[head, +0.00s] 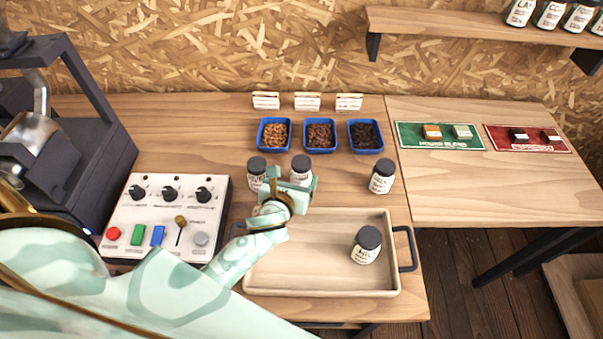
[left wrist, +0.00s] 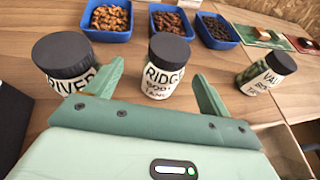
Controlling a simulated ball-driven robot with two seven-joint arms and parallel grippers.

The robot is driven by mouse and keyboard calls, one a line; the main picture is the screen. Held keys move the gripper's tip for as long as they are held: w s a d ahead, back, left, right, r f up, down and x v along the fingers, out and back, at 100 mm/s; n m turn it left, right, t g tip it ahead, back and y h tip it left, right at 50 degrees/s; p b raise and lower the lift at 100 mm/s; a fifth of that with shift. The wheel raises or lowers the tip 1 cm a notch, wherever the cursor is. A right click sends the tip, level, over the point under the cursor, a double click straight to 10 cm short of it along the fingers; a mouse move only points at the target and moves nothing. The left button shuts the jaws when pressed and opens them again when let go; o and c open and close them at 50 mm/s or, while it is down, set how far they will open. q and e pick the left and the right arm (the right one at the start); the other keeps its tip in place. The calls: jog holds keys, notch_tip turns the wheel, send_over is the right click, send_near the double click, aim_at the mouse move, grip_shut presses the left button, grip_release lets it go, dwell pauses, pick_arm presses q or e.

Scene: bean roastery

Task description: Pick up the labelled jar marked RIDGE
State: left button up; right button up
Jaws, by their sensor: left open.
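The jar marked RIDGE (left wrist: 164,75) is a clear, white-labelled jar with a dark lid. It stands upright on the table, and its lid and upper part show in the head view (head: 300,168). My left gripper (head: 293,180) is open, just on the near side of this jar. In the left wrist view the two green fingers (left wrist: 160,84) stand to either side of the RIDGE jar, with gaps between them and it. The gripper hides the jar's lower part in the head view. My right gripper is not in view.
A jar marked RIVER (head: 257,174) stands close to the left, near the left finger. Another jar (head: 382,178) stands to the right. A wooden tray (head: 270,275) with one jar (head: 366,246) lies in front. Blue bean trays (head: 320,150) stand behind. A control box (head: 150,215) is at left.

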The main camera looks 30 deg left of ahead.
aim_at(299, 175)
pick_arm(q)
jog(key=shift+w+f, duration=0.15)
jog(key=shift+w, duration=0.15)
jog(key=x, duration=0.1)
jog(key=b+x, duration=0.2)
jog(key=x, duration=0.1)
jog(key=shift+d+f, duration=0.2)
jog(key=shift+d, duration=0.1)
jog(key=shift+w+f, duration=0.1)
jog(key=shift+w, duration=0.25)
jog(key=shift+a, duration=0.1)
jog(key=shift+c, duration=0.7)
jog(key=c, duration=1)
jog(key=shift+c, duration=0.2)
